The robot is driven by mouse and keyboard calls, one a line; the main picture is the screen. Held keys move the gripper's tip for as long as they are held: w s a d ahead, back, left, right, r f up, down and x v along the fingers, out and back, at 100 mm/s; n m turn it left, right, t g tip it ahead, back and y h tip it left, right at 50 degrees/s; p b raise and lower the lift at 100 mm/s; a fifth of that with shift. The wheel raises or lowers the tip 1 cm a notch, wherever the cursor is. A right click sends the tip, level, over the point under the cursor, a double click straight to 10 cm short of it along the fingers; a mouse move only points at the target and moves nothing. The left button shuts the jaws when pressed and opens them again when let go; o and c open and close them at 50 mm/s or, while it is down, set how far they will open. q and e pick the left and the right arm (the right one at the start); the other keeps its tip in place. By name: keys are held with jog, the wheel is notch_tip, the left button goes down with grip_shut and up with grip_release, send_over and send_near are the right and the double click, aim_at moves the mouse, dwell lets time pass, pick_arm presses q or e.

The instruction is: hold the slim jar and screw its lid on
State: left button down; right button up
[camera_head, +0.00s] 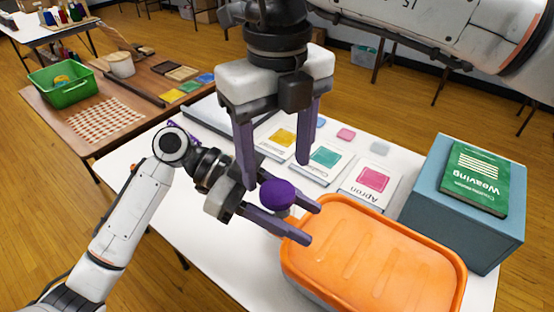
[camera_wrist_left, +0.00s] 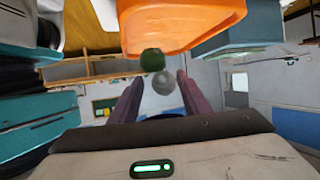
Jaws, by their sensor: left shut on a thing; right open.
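A rounded purple thing (camera_head: 277,194) sits between the fingers of my left gripper (camera_head: 309,221), which is shut on it or on a greyish part just below it. I take this to be the slim jar, mostly hidden by the fingers; I cannot tell whether the purple part is its lid. In the left wrist view a grey round thing (camera_wrist_left: 162,84) is between the finger ends, with a dark green round thing (camera_wrist_left: 152,60) beyond it. My right gripper (camera_head: 275,173) is open and empty, its fingers pointing down above the purple thing.
An orange tub (camera_head: 375,262) stands just right of my left fingertips. Cards (camera_head: 325,158) lie behind on the white table. A blue-grey box (camera_head: 465,222) with a green book (camera_head: 475,178) stands at the right. A brown table (camera_head: 150,112) with a green basket (camera_head: 62,84) is at the left.

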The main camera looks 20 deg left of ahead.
aim_at(278, 191)
jog(key=n, duration=0.1)
jog(key=r+n, duration=0.1)
jog(key=n, duration=0.2)
jog(key=shift+r+n, duration=0.35)
jog(key=shift+n, duration=0.05)
jog(key=n, duration=0.1)
jog(key=r+n, duration=0.1)
jog(key=n, duration=0.1)
jog(key=shift+r+n, duration=0.15)
jog(key=shift+n, duration=0.15)
jog(key=shift+f, duration=4.05)
jog(key=c, duration=0.9)
jog(key=o, duration=1)
jog(key=shift+c, duration=0.2)
